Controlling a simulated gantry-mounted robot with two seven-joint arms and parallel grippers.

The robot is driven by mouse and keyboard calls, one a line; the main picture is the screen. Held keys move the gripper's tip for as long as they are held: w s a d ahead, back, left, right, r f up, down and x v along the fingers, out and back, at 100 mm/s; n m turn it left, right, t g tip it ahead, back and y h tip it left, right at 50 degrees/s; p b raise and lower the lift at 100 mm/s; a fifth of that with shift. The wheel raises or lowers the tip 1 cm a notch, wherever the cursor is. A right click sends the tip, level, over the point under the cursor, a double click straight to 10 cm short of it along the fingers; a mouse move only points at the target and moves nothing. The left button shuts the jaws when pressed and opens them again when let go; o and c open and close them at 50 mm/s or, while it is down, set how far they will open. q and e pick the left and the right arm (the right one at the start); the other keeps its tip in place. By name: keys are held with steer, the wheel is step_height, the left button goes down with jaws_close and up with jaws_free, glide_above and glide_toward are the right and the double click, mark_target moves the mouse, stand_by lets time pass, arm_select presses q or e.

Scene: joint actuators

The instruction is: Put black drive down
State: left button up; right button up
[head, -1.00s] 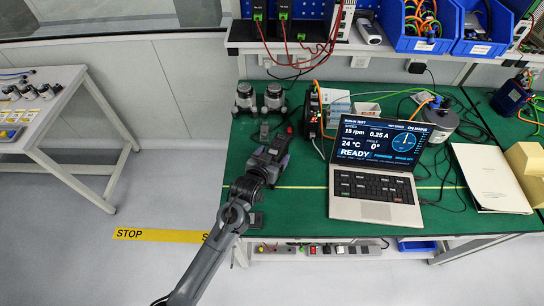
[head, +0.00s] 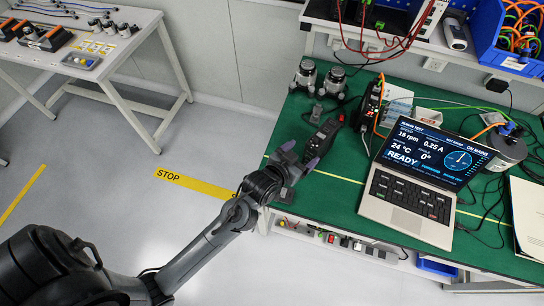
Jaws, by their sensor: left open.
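The black drive (head: 322,138), a dark block with a red part at its far end, lies on the green bench mat (head: 335,190) near the mat's left side. My left gripper (head: 301,154) is open, with its purple-grey fingertips just short of the drive's near end. A small gap seems to separate them, though contact at the near end is hard to judge. My right gripper is not in view.
Two joint actuators (head: 305,76) stand behind the drive. A dark upright unit with orange cables (head: 371,102) and an open laptop (head: 412,190) are to its right. A white side table (head: 140,42) stands at left. Mat between drive and laptop is clear.

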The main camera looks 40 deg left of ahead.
arm_select(q)
steer(key=s+a+f+g, duration=0.1)
steer(key=s+g, duration=0.2)
steer(key=s, duration=0.5)
steer(key=s+a+f+m+g, duration=0.1)
steer(key=s+f+g, duration=0.1)
steer(key=s, duration=0.6)
steer(key=s+a+f+g, duration=0.1)
steer(key=s+g, duration=0.3)
steer(key=s, duration=0.5)
steer(key=shift+a+f+g+y, duration=0.15)
steer(key=shift+f+g+y, duration=0.2)
steer(key=shift+f, duration=0.3)
step_height(320, 180, up, 31)
steer(key=p, duration=3.1)
